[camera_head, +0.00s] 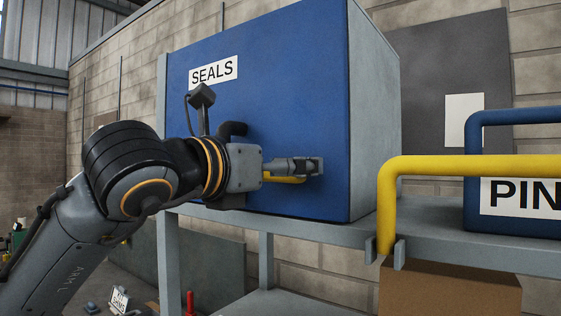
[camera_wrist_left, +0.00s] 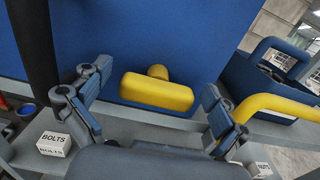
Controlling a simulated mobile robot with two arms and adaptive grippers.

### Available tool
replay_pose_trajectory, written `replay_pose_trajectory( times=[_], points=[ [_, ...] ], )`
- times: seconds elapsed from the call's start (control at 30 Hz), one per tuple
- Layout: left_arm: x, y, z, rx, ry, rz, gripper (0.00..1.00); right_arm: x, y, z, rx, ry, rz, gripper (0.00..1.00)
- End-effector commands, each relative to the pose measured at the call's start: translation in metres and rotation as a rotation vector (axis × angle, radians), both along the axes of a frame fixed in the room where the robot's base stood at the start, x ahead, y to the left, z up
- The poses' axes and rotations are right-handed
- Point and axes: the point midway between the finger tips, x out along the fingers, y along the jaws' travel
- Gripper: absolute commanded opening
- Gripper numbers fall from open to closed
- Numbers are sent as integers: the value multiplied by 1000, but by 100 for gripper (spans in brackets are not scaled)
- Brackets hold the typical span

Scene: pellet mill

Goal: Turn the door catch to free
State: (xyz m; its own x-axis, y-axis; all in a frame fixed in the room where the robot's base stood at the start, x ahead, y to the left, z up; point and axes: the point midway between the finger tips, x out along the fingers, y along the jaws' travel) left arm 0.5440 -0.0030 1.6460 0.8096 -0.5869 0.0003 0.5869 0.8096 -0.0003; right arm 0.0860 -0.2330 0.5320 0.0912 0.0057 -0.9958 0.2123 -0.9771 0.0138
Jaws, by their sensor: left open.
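The door catch is a yellow bar on a round stub, on the blue door of the SEALS cabinet (camera_head: 275,75). In the left wrist view the catch (camera_wrist_left: 157,93) lies nearly level across the picture, tilted slightly. My left gripper (camera_wrist_left: 156,84) is open, with one finger beyond each end of the bar. Small gaps seem to show at both ends; contact cannot be told for sure. In the head view the gripper (camera_head: 302,167) is close to the door, and only a strip of the catch (camera_head: 284,180) shows below its fingers. My right gripper is not in view.
A dark bar (camera_wrist_left: 38,55) stands left of the catch. The cabinet sits on a grey shelf (camera_head: 300,229). A yellow rail (camera_head: 470,165) juts from the shelf at right, before a blue bin (camera_head: 475,195). A box labelled BOLTS (camera_wrist_left: 54,144) is lower down.

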Motion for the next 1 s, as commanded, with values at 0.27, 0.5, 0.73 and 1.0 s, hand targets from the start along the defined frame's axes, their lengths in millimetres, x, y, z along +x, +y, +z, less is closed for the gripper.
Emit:
replay_pose_trajectory(
  times=[0.27,0.5,0.73,1.0],
  points=[
    [0,0,0,0,0,0,59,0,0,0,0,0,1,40],
    [0,0,0,-2,2,0,43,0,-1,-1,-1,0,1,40],
    [0,1,-3,-43,30,-1,43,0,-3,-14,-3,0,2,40],
    [1,2,-7,-186,132,-2,43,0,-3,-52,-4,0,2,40]
  ],
)
